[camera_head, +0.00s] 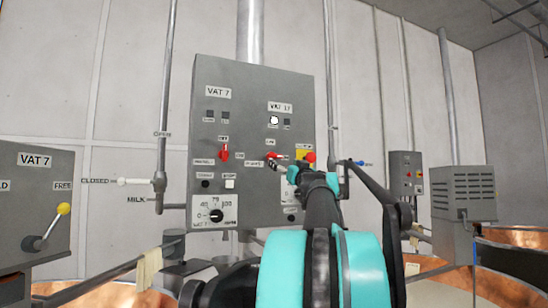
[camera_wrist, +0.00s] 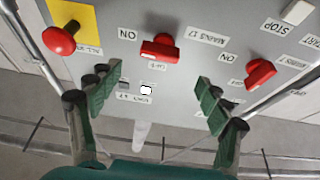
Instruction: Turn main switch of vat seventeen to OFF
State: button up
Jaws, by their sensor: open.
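The vat 17 main switch is a red rotary knob (camera_head: 272,156) on the right half of the grey panel, partly hidden by my gripper. In the wrist view, where the panel appears upside down, the knob (camera_wrist: 160,48) lies roughly sideways between an ON label (camera_wrist: 127,34) and a main-switch label (camera_wrist: 207,35). An OFF label (camera_wrist: 154,66) is just below it. My gripper (camera_head: 290,171) is at the panel's right half. In the wrist view its green fingers (camera_wrist: 154,88) are spread wide, empty, with the knob ahead between them.
A red mushroom button on yellow (camera_wrist: 60,40) is close to the left finger. The vat 7 red switch (camera_wrist: 261,73) is near the right finger. A white lamp (camera_head: 274,120) is lit under the vat 17 label. A lever box (camera_head: 35,215) stands at the left.

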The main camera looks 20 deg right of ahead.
aim_at(276, 156)
jog(key=x, duration=1)
jog(key=shift+c, duration=0.4)
jog(key=c, duration=1.1)
